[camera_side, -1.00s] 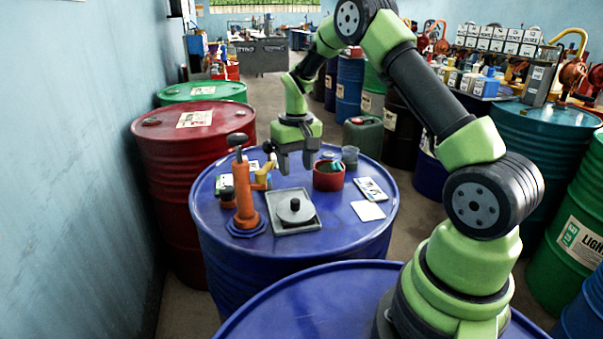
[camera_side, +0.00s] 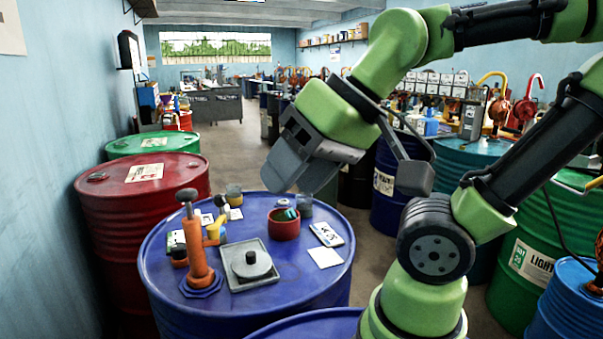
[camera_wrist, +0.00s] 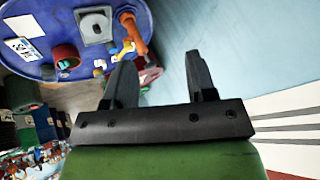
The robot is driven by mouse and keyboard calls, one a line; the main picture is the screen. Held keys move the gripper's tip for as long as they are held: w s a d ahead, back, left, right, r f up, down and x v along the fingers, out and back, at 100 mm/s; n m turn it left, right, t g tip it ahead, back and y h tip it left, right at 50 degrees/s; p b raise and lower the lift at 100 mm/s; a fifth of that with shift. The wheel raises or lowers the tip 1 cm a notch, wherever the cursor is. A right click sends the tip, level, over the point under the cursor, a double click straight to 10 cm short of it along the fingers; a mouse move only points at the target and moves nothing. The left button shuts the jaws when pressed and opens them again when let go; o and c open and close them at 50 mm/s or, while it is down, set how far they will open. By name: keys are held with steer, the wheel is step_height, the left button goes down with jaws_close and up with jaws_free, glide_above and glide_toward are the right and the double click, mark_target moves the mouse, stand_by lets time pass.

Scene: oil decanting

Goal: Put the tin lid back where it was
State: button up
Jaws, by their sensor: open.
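A dark round lid-like piece with a knob (camera_side: 251,264) lies on a square grey tray (camera_side: 270,282) on top of the blue drum (camera_side: 325,287). I cannot tell for certain whether it is the tin lid. A small amber container (camera_side: 234,196) stands at the drum's far side; whether it is capped is unclear. My gripper (camera_side: 350,183) is open and empty, high above the drum and tilted, its fingers wide apart. In the wrist view my gripper (camera_wrist: 160,58) has nothing between its fingers, and the grey tray (camera_wrist: 82,14) shows beyond them.
An orange hand pump (camera_side: 198,250) stands upright left of the tray. A red pot (camera_side: 284,229) with green things inside, a clear cup (camera_side: 305,206), a white card (camera_side: 325,257) and a labelled flat item (camera_side: 327,233) are to the right. A red drum (camera_side: 140,215) stands left.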

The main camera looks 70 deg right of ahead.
steer(key=shift+s+a, duration=0.15)
steer(key=shift+s, duration=0.15)
